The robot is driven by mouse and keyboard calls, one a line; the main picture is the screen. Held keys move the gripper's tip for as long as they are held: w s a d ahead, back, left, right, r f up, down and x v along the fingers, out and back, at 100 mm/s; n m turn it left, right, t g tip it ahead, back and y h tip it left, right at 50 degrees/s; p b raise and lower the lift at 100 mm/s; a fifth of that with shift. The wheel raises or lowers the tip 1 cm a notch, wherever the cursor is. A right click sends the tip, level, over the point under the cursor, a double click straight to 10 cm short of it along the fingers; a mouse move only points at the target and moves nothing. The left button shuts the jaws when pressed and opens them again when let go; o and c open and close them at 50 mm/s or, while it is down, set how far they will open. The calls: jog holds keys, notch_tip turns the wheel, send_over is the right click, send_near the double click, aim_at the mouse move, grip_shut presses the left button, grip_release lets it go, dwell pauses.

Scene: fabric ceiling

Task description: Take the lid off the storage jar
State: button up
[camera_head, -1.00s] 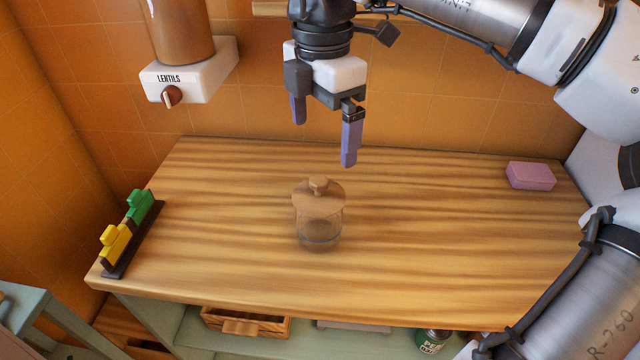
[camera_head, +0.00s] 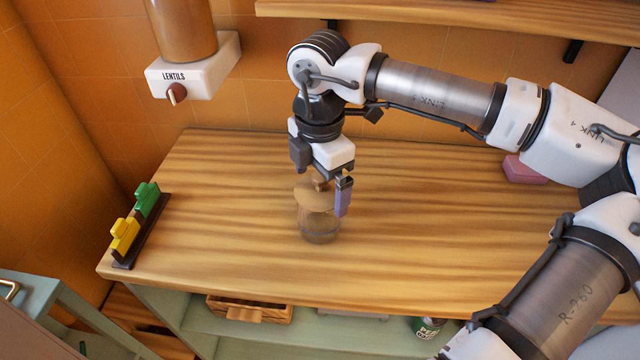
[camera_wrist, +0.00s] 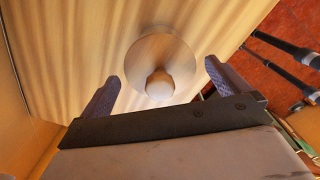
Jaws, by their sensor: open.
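The storage jar (camera_head: 320,229) is clear glass and stands upright on the wooden counter. Its round wooden lid (camera_head: 312,200) sits on top, with a knob (camera_wrist: 160,84) at its centre. My gripper (camera_head: 326,192) points down at the lid, with its purple fingers open. In the head view the gripper hides part of the knob and lid.
A rack with yellow and green clips (camera_head: 136,222) stands at the counter's left end. A pink block (camera_head: 524,170) lies at the right, partly behind my arm. A lentils dispenser (camera_head: 190,64) hangs on the wall; a shelf (camera_head: 420,18) is above. The counter around the jar is clear.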

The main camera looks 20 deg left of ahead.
jog(key=c, duration=0.9)
notch_tip(320, 180, up, 18)
jog(key=shift+r+b, duration=0.1)
jog(key=shift+b, duration=1.05)
